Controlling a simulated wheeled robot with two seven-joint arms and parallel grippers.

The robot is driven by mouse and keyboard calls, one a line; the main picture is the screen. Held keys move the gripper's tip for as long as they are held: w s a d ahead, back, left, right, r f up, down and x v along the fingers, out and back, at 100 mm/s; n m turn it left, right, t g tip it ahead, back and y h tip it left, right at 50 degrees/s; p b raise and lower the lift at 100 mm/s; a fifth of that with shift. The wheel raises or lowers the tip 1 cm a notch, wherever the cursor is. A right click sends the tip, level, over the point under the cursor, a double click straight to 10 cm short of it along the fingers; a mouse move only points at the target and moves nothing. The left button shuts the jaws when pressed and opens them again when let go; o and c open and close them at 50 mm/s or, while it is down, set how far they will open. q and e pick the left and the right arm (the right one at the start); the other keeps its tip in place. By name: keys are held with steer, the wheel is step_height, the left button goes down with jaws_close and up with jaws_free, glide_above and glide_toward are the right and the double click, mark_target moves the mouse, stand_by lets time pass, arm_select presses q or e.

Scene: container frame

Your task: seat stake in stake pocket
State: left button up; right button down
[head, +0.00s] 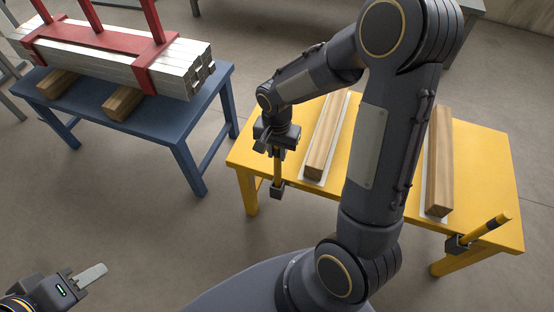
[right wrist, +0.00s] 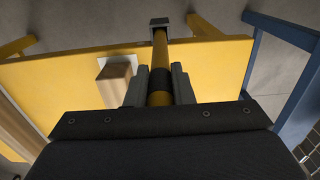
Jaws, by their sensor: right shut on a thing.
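My right gripper (head: 277,152) is shut on a yellow stake (head: 277,170) at the left edge of the yellow table. In the right wrist view, its fingers (right wrist: 160,88) are on both sides of the stake (right wrist: 160,54), at a black band. The stake stands about upright, its lower end at the dark stake pocket (head: 277,190), also visible in the right wrist view (right wrist: 159,22). I cannot tell how deep it sits.
The yellow table (head: 388,148) carries two wooden beams (head: 326,140) (head: 440,165) on pale strips. A blue table (head: 170,128) at upper left holds pale metal bars (head: 110,60) in a red frame (head: 150,75), over wood blocks. Floor between the tables is clear.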

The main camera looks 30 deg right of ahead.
mark_target(277, 157)
step_height(277, 157, down, 3)
steer(key=shift+f+b, duration=0.1)
steer(key=shift+b, duration=0.2)
steer(key=c, duration=1.3)
jaws_free()
steer(key=shift+o, duration=0.2)
step_height(277, 157, up, 11)
steer(key=p, duration=0.2)
steer(key=shift+p, duration=0.3)
steer(key=shift+r, duration=0.6)
steer(key=s+a+r+n+t+y, duration=0.2)
steer(key=s+r+n, duration=0.2)
steer(key=s, duration=0.4)
steer(key=s+a+r+n+t+y, duration=0.1)
steer(key=s+a+r+n+t, duration=0.1)
steer(key=s, duration=0.6)
step_height(277, 157, up, 3)
steer(key=shift+s+f+n+t+y, duration=0.15)
steer(key=shift+s+n+t+y, duration=0.25)
steer(key=shift+n+t, duration=0.6)
